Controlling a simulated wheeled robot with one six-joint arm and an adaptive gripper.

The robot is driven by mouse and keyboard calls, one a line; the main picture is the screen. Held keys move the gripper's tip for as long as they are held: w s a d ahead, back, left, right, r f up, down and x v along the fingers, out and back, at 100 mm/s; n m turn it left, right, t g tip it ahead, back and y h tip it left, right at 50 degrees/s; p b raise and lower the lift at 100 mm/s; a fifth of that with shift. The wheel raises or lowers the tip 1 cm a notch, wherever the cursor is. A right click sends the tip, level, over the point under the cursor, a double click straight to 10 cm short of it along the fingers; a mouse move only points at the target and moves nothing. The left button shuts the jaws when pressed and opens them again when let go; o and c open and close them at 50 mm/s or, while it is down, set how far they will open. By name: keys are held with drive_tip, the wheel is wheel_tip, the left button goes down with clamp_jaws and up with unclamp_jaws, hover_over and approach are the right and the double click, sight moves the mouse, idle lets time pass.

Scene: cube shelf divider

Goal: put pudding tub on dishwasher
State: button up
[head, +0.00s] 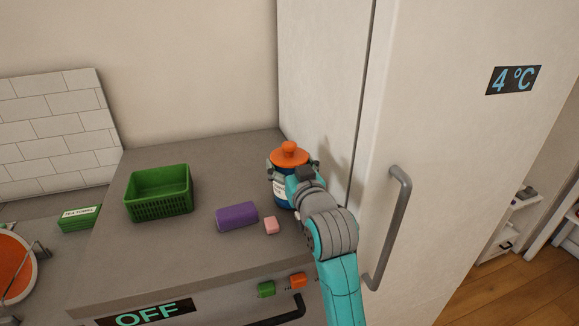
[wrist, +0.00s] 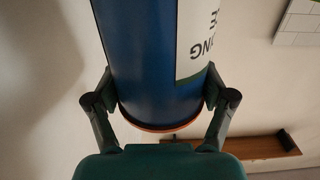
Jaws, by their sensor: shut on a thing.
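The pudding tub is a blue jar with a white label and an orange lid (head: 289,153). In the head view it is upright at the back right of the dishwasher's grey top (head: 215,262), close to the fridge side. My gripper (head: 293,172) is shut on it, with a finger on each side. In the wrist view the blue tub (wrist: 140,60) fills the space between the fingers, its label upside down. My gripper hides much of its body and lower edge, so I cannot tell whether it touches the top.
The tall fridge (head: 430,120) with a grey handle (head: 398,230) stands to the right. The top's front left is clear.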

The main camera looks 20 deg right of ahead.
drive_tip(key=shift+f, duration=0.3)
drive_tip(key=shift+f, duration=0.1)
drive_tip(key=o, duration=1.7)
drive_tip(key=shift+f, duration=0.1)
drive_tip(key=shift+s, duration=0.25)
drive_tip(key=s, duration=1.1)
drive_tip(key=shift+s, duration=0.3)
